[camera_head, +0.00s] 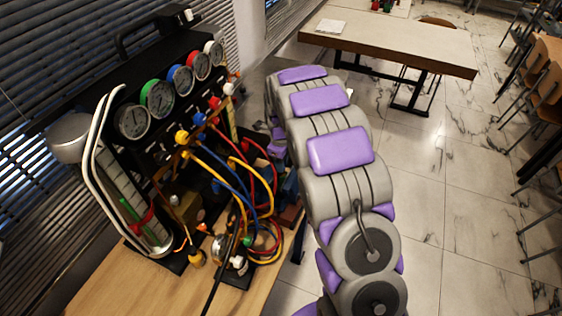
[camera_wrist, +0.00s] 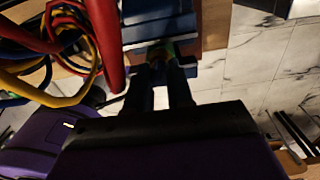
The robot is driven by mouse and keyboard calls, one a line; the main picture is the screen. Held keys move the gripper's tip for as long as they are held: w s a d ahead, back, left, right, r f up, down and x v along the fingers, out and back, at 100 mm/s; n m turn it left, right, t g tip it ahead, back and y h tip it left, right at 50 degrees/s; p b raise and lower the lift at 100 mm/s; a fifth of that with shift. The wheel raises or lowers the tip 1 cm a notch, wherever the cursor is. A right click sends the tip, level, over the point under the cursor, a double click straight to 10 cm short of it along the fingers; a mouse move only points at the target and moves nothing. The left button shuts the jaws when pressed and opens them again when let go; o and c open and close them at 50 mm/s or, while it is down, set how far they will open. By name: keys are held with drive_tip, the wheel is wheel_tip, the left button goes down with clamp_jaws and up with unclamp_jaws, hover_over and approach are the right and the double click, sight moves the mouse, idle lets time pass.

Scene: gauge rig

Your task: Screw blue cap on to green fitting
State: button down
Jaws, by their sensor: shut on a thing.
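In the wrist view my gripper (camera_wrist: 160,65) is shut with its two dark fingers on a small dark piece, most likely the blue cap, mostly hidden between the tips. A bit of green (camera_wrist: 171,47), which looks like the green fitting, shows right at the fingertips. I cannot tell whether the cap and fitting touch or are threaded. Blue blocks or rails lie just beyond the tips. In the head view my arm hides the gripper and the fitting, beside the rig's right side.
The gauge rig (camera_head: 110,125) stands on a wooden bench (camera_head: 115,285) at the left. Red, yellow and blue hoses (camera_head: 235,185) loop beside my arm; the red hose (camera_wrist: 105,40) passes close left of my fingers.

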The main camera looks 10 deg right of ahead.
drive_tip(key=m+p, duration=0.1)
drive_tip(key=m, duration=0.3)
drive_tip(key=shift+f, duration=0.1)
drive_tip(key=shift+s, duration=0.1)
drive_tip(key=shift+m, duration=0.3)
drive_tip(key=shift+m+p, duration=0.55)
drive_tip(key=shift+m, duration=0.25)
drive_tip(key=m+p, duration=0.1)
drive_tip(key=m, duration=0.2)
drive_tip(key=c, duration=1.2)
unclamp_jaws()
